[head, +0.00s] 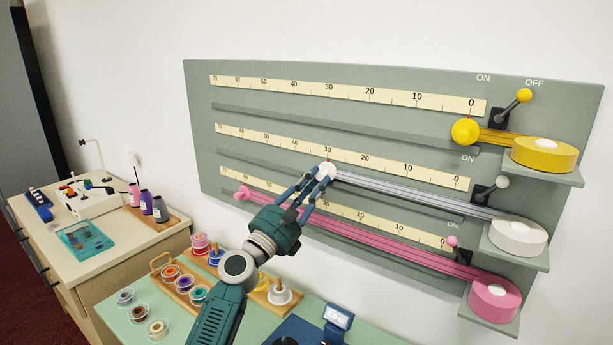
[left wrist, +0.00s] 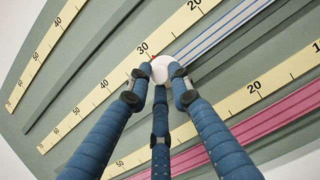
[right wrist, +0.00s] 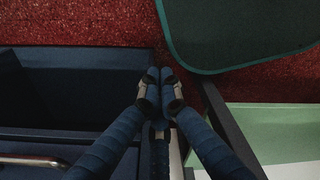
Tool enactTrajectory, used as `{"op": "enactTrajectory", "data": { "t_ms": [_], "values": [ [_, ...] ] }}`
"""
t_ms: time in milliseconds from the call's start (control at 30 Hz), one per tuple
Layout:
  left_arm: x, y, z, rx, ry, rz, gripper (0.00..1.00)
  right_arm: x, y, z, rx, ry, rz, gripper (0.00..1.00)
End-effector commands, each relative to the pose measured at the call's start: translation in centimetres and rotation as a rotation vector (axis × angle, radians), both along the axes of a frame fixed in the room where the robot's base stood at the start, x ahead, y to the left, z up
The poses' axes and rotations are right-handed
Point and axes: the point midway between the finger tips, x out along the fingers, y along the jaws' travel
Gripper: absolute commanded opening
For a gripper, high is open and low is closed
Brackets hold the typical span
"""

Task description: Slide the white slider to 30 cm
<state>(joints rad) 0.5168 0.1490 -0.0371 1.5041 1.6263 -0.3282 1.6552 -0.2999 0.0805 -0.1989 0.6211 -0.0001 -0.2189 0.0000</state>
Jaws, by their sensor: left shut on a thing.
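The white slider (head: 329,168) is a white knob on the middle rail of the grey-green board. It sits below the 30 mark of the middle scale (head: 395,165). My left gripper (head: 322,176) is shut on the slider, which also shows between the fingertips in the left wrist view (left wrist: 164,68). There a small red pointer shows at the slider's edge near the 30 mark. A striped white ribbon (head: 420,193) runs from the slider to the white roll (head: 518,236). My right gripper (right wrist: 160,76) is shut and empty, away from the board.
The yellow slider (head: 465,132) is at 0 on the top rail. The pink slider (head: 242,193) is far left on the bottom rail, with pink ribbon stretched out. A white-knobbed lever (head: 501,182) stands beside the white roll. Spools (head: 170,272) stand on the counter below.

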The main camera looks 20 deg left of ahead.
Motion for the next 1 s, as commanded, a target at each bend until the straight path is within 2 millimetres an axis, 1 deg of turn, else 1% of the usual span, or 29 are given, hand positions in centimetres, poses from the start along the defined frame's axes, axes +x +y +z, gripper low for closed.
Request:
{"op": "enactTrajectory", "data": {
  "t_ms": [133, 167, 200, 233, 433, 533, 633, 767, 1000],
  "values": [
    [0.1, 0.3, 0.0, -0.001, -0.002, 0.005, 0.00, 0.0, 0.1, -0.1, 0.001, 0.000, 0.000, 0.00],
    [0.1, 0.3, 0.0, -0.001, -0.002, 0.005, 0.24, 0.0, 0.1, -0.1, 0.001, 0.000, 0.000, 0.00],
    [0.1, 0.3, 0.0, -0.001, -0.002, 0.005, 0.32, 0.0, 0.1, -0.1, 0.002, 0.000, 0.000, 0.00],
    [0.1, 0.3, 0.0, -0.001, -0.002, 0.005, 0.38, 0.0, 0.2, -0.1, 0.002, 0.000, 0.000, 0.00],
    [0.1, 0.2, 0.1, 0.000, -0.002, 0.004, 0.38, 0.0, 0.3, -0.1, 0.004, 0.002, -0.001, 0.00],
    [0.0, 0.3, 0.0, 0.000, -0.002, 0.004, 0.38, -0.1, 0.0, -0.1, 0.000, 0.003, 0.002, 0.00],
    [-0.5, 0.5, -0.3, 0.000, -0.001, 0.004, 0.38, -0.1, 0.0, -0.1, -0.001, 0.003, 0.002, 0.00],
    [-2.3, 1.2, -1.1, 0.001, 0.001, 0.005, 0.38, -0.1, 0.0, -0.1, 0.000, 0.003, 0.001, 0.00],
    [-6.8, 3.0, -3.1, 0.000, 0.001, 0.006, 0.38, -0.1, 0.0, -0.1, 0.000, 0.002, 0.001, 0.00]
  ]
}}
